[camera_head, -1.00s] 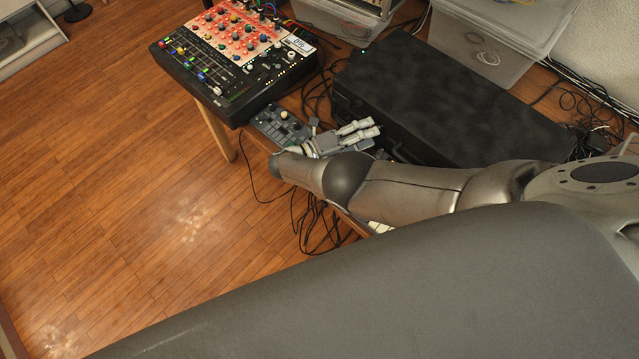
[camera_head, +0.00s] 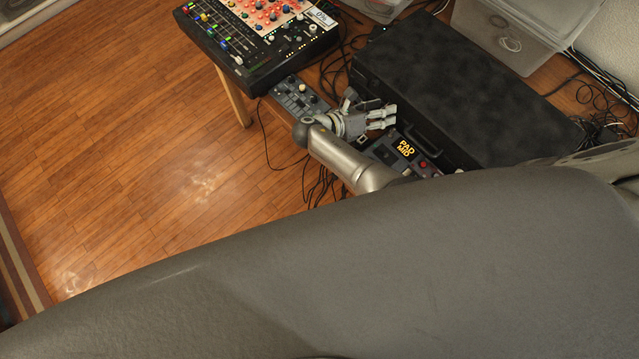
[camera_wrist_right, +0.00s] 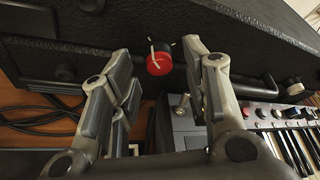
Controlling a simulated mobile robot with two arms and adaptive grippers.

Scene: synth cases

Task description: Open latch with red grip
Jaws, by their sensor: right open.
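The black case (camera_head: 460,80) lies on the table, its front side facing my right arm. In the right wrist view, the latch's round red grip (camera_wrist_right: 159,65) sits on the case front (camera_wrist_right: 130,50), with a thin pale bar across it. My right gripper (camera_head: 385,116) is in front of the case; in the wrist view the same gripper (camera_wrist_right: 156,62) is open and empty, with its fingers on either side of the red grip. I cannot tell whether they touch it. In the head view the grip does not show. My left gripper is not in view.
A keyboard device (camera_wrist_right: 285,140) lies close below. A mixer (camera_head: 255,45) stands left of the case, a clear bin (camera_head: 510,35) behind it. Loose cables hang below the table edge.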

